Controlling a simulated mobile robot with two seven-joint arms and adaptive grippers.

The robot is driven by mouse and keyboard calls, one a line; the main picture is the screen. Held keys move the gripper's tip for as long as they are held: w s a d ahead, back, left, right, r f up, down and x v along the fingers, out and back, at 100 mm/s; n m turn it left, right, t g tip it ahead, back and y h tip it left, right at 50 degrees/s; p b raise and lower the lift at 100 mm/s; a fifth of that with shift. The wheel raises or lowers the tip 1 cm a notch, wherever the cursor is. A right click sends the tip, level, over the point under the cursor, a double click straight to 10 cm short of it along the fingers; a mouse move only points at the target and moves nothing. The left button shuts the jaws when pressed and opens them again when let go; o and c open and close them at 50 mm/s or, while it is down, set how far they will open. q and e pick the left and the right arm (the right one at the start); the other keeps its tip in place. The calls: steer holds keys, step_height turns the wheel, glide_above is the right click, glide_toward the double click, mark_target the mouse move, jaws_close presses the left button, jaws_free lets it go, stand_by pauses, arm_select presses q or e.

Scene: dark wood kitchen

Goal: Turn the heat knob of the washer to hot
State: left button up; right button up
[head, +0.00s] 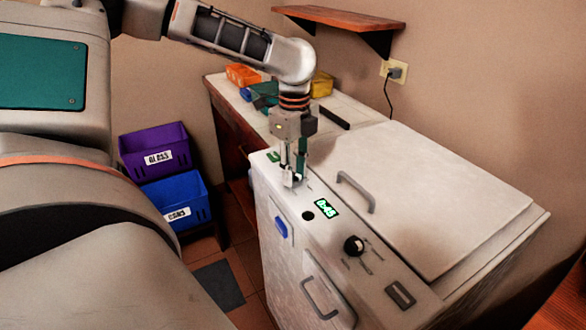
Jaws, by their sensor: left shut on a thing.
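The white washer (420,200) stands at the right with its control panel along the near edge of its top. My left gripper (292,178) points down at the panel's far left end. Its fingers are shut on a small knob there, taken to be the heat knob, which they mostly hide. The knob's setting cannot be read. A second, black knob (354,245) with markings sits further right on the panel, apart from the gripper. A green lit display (326,206) and a round black button (307,215) lie between them. My right gripper is not in view.
A grey lid handle (356,190) rises beside the panel. Behind the washer, a counter holds orange (242,75) and yellow (321,84) containers. Purple (154,150) and blue (181,199) bins stand at left. A wooden shelf (340,18) hangs above.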

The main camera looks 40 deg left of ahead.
arm_select(q)
steer(key=shift+r+m, duration=0.1)
steer(key=shift+m, duration=0.9)
steer(key=m, duration=0.2)
steer(key=shift+m+p, duration=0.3)
steer(key=shift+p, duration=0.05)
steer(key=m, duration=0.5)
steer(key=shift+p, duration=0.3)
steer(key=shift+m, duration=0.3)
steer(key=o, duration=1.1)
